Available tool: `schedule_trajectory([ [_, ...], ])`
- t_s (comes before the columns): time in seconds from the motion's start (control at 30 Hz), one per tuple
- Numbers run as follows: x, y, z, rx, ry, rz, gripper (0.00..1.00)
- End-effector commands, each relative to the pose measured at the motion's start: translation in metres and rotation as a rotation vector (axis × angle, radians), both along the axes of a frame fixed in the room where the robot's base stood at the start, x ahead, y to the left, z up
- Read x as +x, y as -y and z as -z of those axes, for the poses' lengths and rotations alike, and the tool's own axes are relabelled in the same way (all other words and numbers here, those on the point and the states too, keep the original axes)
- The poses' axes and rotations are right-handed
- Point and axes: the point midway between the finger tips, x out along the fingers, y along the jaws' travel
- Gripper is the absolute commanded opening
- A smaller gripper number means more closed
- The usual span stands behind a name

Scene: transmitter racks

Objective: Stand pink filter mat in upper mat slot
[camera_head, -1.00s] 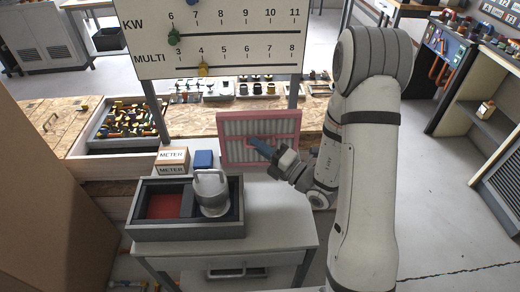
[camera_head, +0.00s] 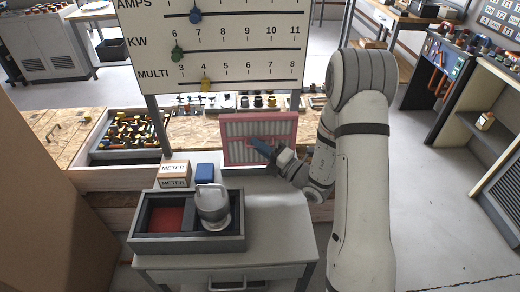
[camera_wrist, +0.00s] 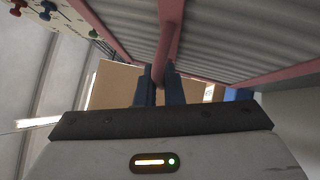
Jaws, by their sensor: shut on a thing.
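The pink filter mat (camera_head: 240,128), a pink frame with pale grey pleats, is upright behind the small white table, in front of the wooden benches. My gripper (camera_head: 262,147), with blue fingers, is shut on the mat's middle bar, reaching in from the right. In the wrist view, the fingers (camera_wrist: 161,80) close around the pink bar, and the pleated mat (camera_wrist: 240,35) fills the upper right. I cannot tell whether the mat's lower edge touches the table. I cannot make out the upper mat slot in these views.
The white table (camera_head: 275,220) carries a grey tray (camera_head: 190,243) with a kettle-like vessel (camera_head: 213,205), meter boxes (camera_head: 173,172) and a blue box (camera_head: 204,172). A scale board (camera_head: 225,45) stands above. Open floor (camera_head: 440,210) lies to the right, before the shelves.

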Motion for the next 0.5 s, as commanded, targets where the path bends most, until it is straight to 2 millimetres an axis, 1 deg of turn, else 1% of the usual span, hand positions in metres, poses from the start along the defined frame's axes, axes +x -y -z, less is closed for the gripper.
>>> schedule_trajectory([
  [0.33, 0.021, -0.001, -0.001, 0.000, 0.001, -0.001, 0.00],
  [0.5, 0.021, -0.001, 0.013, 0.000, -0.001, -0.001, 0.00],
])
